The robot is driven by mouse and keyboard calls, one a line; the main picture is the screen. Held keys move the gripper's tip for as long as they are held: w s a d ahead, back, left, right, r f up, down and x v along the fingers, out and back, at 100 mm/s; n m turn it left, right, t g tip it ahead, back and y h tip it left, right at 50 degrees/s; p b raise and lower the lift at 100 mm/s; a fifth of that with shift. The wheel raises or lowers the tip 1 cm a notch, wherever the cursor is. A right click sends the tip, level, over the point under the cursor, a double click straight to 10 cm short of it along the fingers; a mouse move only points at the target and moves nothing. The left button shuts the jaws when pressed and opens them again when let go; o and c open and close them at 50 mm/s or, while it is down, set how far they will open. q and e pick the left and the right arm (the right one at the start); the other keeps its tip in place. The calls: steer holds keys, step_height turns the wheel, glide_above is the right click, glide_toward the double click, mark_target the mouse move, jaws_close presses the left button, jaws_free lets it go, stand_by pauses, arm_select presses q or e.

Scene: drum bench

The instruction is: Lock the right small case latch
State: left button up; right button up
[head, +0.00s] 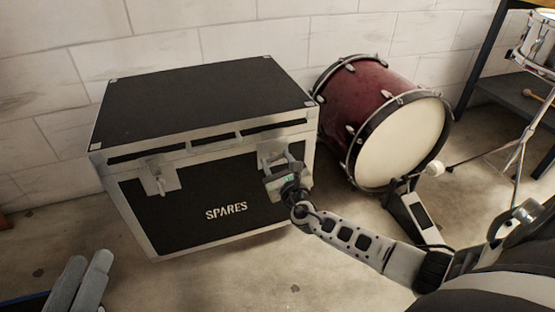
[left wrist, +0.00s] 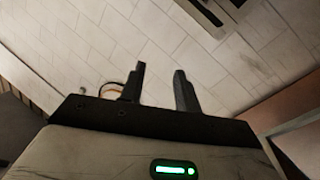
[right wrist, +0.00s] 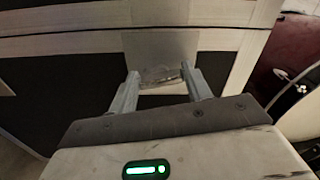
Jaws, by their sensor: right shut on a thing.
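The black case (head: 205,190) with silver edges and the word SPARES stands on the floor with its lid down. Its left latch (head: 161,182) shows on the front as a metal plate with a small lever. The right latch (head: 268,152) is partly hidden behind my right gripper (head: 284,168). In the right wrist view, the gripper (right wrist: 165,82) has its fingers on either side of the latch's metal piece (right wrist: 160,75), below the lid seam. My left gripper (head: 85,280) is low at the left, away from the case. In the left wrist view its fingers (left wrist: 160,85) are apart and empty.
A red bass drum (head: 360,105) lies close to the case's right side, with a pedal (head: 420,212) and beater (head: 435,168) in front. A drum stand (head: 520,155) is at the far right. The floor before the case is clear.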

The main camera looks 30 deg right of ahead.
steer(key=shift+r+n+p, duration=0.1)
steer(key=shift+n+p, duration=0.35)
steer(key=shift+n, duration=0.95)
steer(key=n+p, duration=0.3)
steer(key=n, duration=0.2)
steer(key=shift+a, duration=0.1)
steer(key=n+p, duration=0.1)
steer(key=n, duration=0.2)
steer(key=shift+f, duration=0.2)
steer(key=shift+n+p, duration=0.6)
steer(key=shift+n, duration=0.5)
steer(key=shift+f+n, duration=0.15)
steer(key=shift+n, duration=0.35)
arm_select(q)
steer(key=f+g, duration=0.1)
steer(key=s+f+g+y, duration=0.1)
steer(key=a+f+m+g+y, duration=0.1)
steer(key=shift+s+f, duration=0.2)
steer(key=shift+s, duration=0.1)
arm_select(e)
steer(key=shift+n, duration=0.3)
arm_select(q)
steer(key=shift+f+p, duration=0.2)
steer(key=shift+p, duration=0.1)
steer(key=shift+r, duration=0.1)
